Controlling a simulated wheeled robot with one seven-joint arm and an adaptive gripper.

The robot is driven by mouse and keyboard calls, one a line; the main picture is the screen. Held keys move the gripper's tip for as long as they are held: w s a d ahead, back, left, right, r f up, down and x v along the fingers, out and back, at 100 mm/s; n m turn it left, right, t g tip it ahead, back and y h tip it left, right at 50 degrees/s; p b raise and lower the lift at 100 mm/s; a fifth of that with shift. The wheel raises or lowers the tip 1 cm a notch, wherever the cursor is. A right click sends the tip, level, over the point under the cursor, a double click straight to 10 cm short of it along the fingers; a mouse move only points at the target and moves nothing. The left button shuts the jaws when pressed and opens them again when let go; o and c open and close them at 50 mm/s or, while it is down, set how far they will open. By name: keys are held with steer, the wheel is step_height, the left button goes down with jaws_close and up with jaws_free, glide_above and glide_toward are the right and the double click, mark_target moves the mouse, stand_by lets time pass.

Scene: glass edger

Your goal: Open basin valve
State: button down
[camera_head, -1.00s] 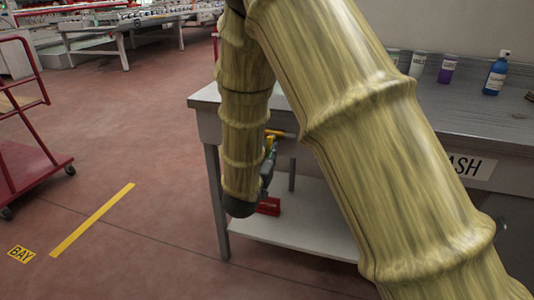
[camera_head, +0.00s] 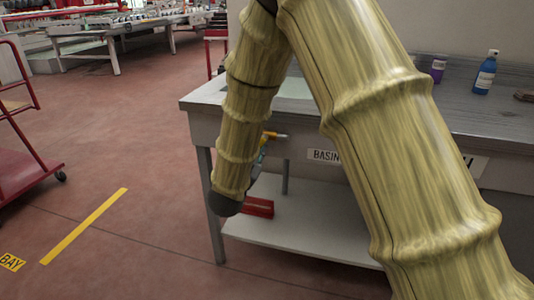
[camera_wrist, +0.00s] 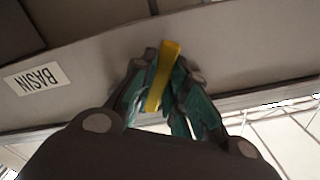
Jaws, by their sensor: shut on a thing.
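The basin valve's yellow lever handle (camera_wrist: 163,76) stands against the grey front panel of the wash bench in the wrist view. My gripper (camera_wrist: 166,64) is shut on it, with a dark, teal-padded finger on each side. The lever's upper end shows above the fingertips. In the head view the yellow handle (camera_head: 275,136) sticks out from the bench front, and most of my gripper is hidden behind my arm. The label BASIN (camera_wrist: 35,79) is on the panel; in the head view it is partly covered by my arm. The valve body is hidden.
The wash bench (camera_head: 200,125) has a lower shelf (camera_head: 290,235) with a red item (camera_head: 258,207) on it. A blue bottle (camera_head: 485,74) and a purple container (camera_head: 438,70) stand on top. A red cart (camera_head: 25,170) is at left. The floor between is open.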

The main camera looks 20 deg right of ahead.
steer(key=shift+f, duration=0.1)
stand_by(0.3)
steer(key=c, duration=1.4)
jaws_free()
steer(key=shift+s+a, duration=0.1)
steer(key=shift+s, duration=0.05)
steer(key=v, duration=1.1)
steer(key=shift+s+a, duration=0.2)
steer(key=shift+s, duration=0.15)
